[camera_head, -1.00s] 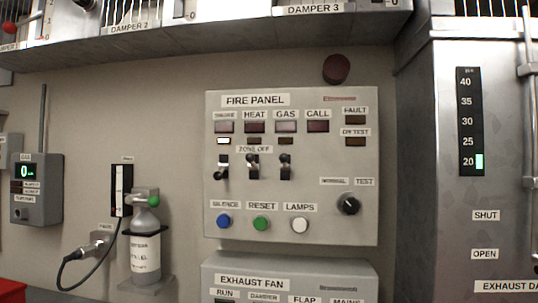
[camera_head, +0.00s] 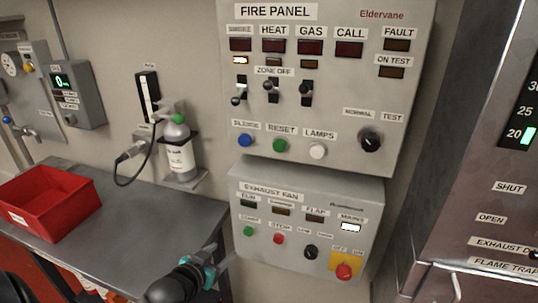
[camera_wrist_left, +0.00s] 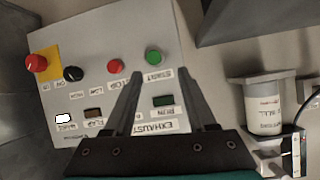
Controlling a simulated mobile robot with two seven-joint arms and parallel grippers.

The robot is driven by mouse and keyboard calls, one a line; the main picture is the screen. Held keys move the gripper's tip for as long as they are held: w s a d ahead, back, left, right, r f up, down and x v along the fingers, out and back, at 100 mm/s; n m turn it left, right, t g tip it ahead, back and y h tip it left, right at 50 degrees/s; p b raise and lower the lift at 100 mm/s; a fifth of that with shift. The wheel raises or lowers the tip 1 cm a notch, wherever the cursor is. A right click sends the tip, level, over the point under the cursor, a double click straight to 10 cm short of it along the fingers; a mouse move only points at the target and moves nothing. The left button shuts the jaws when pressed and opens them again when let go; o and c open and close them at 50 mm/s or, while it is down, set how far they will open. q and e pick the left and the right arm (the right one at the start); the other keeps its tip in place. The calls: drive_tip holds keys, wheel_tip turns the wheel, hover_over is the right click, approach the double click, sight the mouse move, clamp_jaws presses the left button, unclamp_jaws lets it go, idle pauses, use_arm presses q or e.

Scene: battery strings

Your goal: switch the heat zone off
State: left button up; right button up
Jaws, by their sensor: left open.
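The fire panel (camera_head: 340,20) hangs on the wall, with three black levers in its ZONE OFF row. The heat lever (camera_head: 270,90) is in the middle, its knob up. My left gripper (camera_head: 226,256) is low, at the left of the exhaust fan panel (camera_head: 350,192), below and apart from the levers. In the left wrist view my left gripper (camera_wrist_left: 162,78) is open and empty before that panel, seen upside down.
A gas bottle (camera_head: 180,155) stands on a wall bracket at the left of the panels. A red bin (camera_head: 50,205) sits on the metal bench (camera_head: 125,215). A steel cabinet (camera_head: 480,160) stands at the right. The space before the fire panel is clear.

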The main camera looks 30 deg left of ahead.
use_arm(q)
wheel_tip(320, 180, up, 23)
drive_tip(key=w+d+m+t+p, duration=0.1)
drive_tip(key=w+t+p, duration=0.15)
drive_tip(key=p, duration=0.35)
drive_tip(key=m+t+h+p, duration=0.2)
drive_tip(key=t+p, duration=0.1)
drive_tip(key=p, duration=0.1)
approach(265, 86)
drive_tip(key=s, duration=0.4)
drive_tip(key=w+p, duration=0.1)
drive_tip(key=w, duration=1.2)
drive_tip(key=shift+w+a, duration=0.1)
drive_tip(key=shift+w+f, duration=0.15)
drive_tip(key=shift+w, duration=0.75)
clamp_jaws()
